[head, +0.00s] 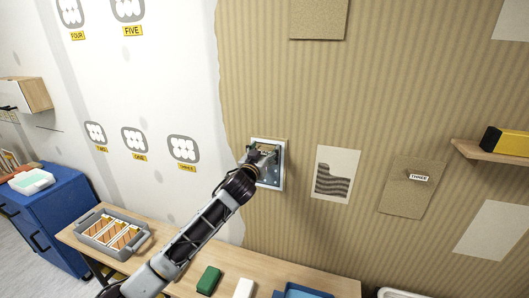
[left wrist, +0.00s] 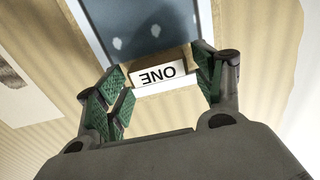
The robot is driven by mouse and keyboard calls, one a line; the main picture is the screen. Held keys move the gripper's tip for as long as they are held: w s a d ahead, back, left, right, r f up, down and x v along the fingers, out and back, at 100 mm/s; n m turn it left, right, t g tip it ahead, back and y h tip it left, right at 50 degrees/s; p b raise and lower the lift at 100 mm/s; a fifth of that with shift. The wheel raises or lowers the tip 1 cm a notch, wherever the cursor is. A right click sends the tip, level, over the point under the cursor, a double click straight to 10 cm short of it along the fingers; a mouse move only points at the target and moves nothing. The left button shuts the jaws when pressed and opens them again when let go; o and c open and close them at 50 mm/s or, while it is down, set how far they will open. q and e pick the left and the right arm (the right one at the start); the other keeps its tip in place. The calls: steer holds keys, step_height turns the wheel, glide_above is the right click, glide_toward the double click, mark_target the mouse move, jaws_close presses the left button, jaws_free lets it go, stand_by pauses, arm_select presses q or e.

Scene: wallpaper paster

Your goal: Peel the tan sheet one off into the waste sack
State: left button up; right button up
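A tab marked ONE (left wrist: 155,75) shows upside down in the left wrist view, with a tan strip beside it. It sits at the edge of a blue-grey panel with pale spots (left wrist: 125,20) in a light frame. In the head view this panel (head: 275,172) is on the striped tan wall. My left gripper (head: 262,154) is in front of the panel's upper part and hides some of it. In the left wrist view its green-padded fingers (left wrist: 160,84) are apart, on either side of the tab, with gaps visible. My right gripper and the waste sack are not in view.
Right of the panel are a patterned sheet (head: 336,174) and a tan sheet labelled THREE (head: 402,192). A shelf (head: 488,152) juts out at right. A wooden table (head: 230,262) below holds a grey tray (head: 90,222), a green block (head: 208,280) and a white block (head: 243,288).

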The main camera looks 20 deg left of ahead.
arm_select(q)
steer(key=c, duration=0.7)
steer(key=shift+s+a, duration=0.1)
steer(key=shift+s, duration=2.55)
stand_by(0.4)
steer(key=shift+s+a+p, duration=0.1)
steer(key=shift+s+p, duration=0.2)
steer(key=shift+s, duration=3.05)
